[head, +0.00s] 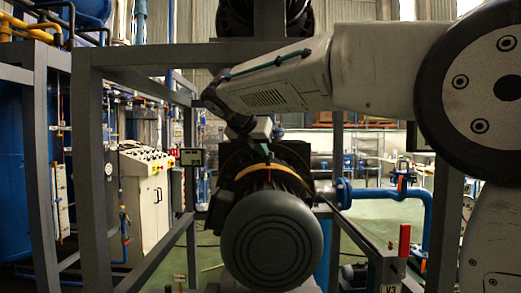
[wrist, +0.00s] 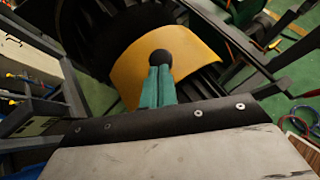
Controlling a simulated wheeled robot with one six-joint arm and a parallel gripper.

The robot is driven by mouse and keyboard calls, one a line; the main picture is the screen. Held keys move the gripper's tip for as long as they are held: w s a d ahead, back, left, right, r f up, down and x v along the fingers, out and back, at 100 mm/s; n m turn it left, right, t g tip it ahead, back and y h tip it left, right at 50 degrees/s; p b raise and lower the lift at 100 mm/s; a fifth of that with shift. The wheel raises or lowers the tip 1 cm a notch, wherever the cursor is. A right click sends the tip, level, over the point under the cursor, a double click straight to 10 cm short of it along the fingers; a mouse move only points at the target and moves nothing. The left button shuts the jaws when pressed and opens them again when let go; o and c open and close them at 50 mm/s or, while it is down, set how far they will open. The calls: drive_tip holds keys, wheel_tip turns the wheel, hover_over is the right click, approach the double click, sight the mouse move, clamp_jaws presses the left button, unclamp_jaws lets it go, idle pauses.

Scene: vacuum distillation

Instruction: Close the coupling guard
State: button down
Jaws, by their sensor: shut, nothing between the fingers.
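The coupling guard is a curved yellow plate (wrist: 202,52) in the wrist view, with a round black knob (wrist: 160,57) on it. In the head view the guard shows as a yellow-orange band (head: 250,168) over the dark motor. My gripper (wrist: 160,71) has its two green fingers shut together, their tips at the knob's near side. Whether they touch the knob I cannot tell. In the head view my gripper (head: 265,150) is small and partly hidden above the motor. The fingers and knob hide part of the guard.
The finned motor with its round grey end cover (head: 272,240) stands below my arm. Grey frame posts (head: 88,170) and beams enclose it. A blue pipe (head: 385,194) with a valve runs to the right. A white control cabinet (head: 147,195) stands at the left.

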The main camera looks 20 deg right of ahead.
sight(261, 165)
drive_tip(key=w, duration=0.2)
drive_tip(key=w+d, duration=0.1)
drive_tip(key=w, duration=0.1)
drive_tip(key=w+d, duration=0.1)
drive_tip(key=w, duration=0.1)
drive_tip(key=shift+f, duration=0.1)
drive_tip(key=v, duration=0.8)
drive_tip(key=s+d+f+m, duration=0.2)
drive_tip(key=s, duration=0.1)
drive_tip(key=s+d+f+m+g+y, duration=0.1)
drive_tip(key=s+d+f+m, duration=0.1)
drive_tip(key=s, duration=0.1)
drive_tip(key=s+d+f+m+g, duration=0.1)
drive_tip(key=s+f+m, duration=0.1)
drive_tip(key=s, duration=0.1)
drive_tip(key=shift+s+d+y, duration=0.2)
drive_tip(key=shift+d+y, duration=0.1)
drive_tip(key=shift+d, duration=0.1)
drive_tip(key=s+f+m+g+y, duration=0.2)
drive_tip(key=s+f+m+y, duration=0.1)
drive_tip(key=s+f+m, duration=0.7)
drive_tip(key=s+f+m+g+y, duration=0.2)
drive_tip(key=s+f+m, duration=0.9)
drive_tip(key=s+f, duration=0.6)
drive_tip(key=s+y, duration=0.1)
drive_tip(key=s, duration=0.4)
drive_tip(key=shift+s, duration=0.25)
